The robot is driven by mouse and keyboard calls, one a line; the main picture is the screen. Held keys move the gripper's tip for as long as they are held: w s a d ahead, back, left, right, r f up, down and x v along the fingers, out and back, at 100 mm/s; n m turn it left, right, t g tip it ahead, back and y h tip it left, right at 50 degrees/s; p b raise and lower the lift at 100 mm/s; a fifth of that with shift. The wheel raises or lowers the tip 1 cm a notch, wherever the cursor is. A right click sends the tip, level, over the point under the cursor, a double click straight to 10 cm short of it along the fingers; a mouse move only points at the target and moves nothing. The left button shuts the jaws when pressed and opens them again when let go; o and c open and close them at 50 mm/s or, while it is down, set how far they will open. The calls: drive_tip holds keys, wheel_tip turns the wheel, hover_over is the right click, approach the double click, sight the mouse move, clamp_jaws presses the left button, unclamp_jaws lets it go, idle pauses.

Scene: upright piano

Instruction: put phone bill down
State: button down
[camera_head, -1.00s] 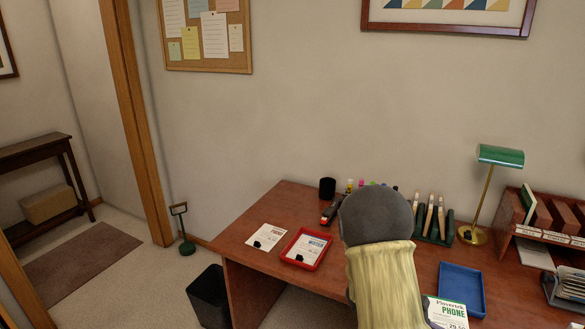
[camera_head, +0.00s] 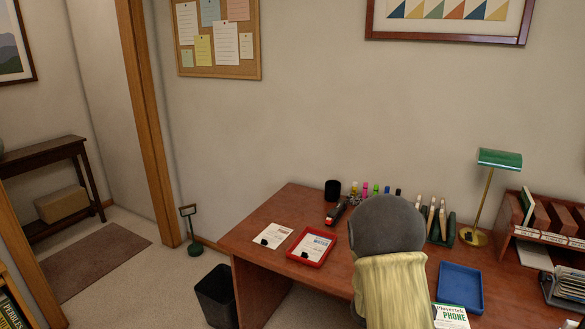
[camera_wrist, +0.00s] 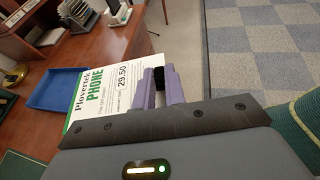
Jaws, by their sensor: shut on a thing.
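The phone bill is a white sheet with a green top band and large green PHONE lettering. It shows at the bottom edge of the head view (camera_head: 451,316), where its lower part is cut off, and in the wrist view (camera_wrist: 92,93). My gripper (camera_wrist: 158,80) has purple fingers shut on the bill's black clip at one end. My gripper is out of the head view.
A lamp (camera_head: 500,158) and organizer (camera_head: 548,220) stand behind the blue tray.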

drive_tip(key=shift+w+n+t, duration=0.6)
drive_tip(key=shift+t, duration=0.1)
drive_tip(key=w+a+f+n+t+y, duration=0.2)
drive_tip(key=w+a+f+n+t, duration=0.1)
drive_tip(key=w+a+n+t, duration=0.35)
drive_tip(key=w+a+f+n+t+y, duration=0.3)
drive_tip(key=w+a+n+t, duration=0.3)
drive_tip(key=w+a+t, duration=0.15)
drive_tip(key=w+a+f+n+t+y, duration=0.2)
drive_tip(key=a+n+y, duration=0.25)
drive_tip(key=a, duration=0.35)
drive_tip(key=s+r+m+g+h+p, duration=0.4)
drive_tip(key=s+m+h+p, duration=0.3)
drive_tip(key=p, duration=0.7)
drive_tip(key=shift+s+r+g+p, duration=0.4)
drive_tip(key=shift+s+r, duration=0.2)
drive_tip(key=shift+s, duration=0.2)
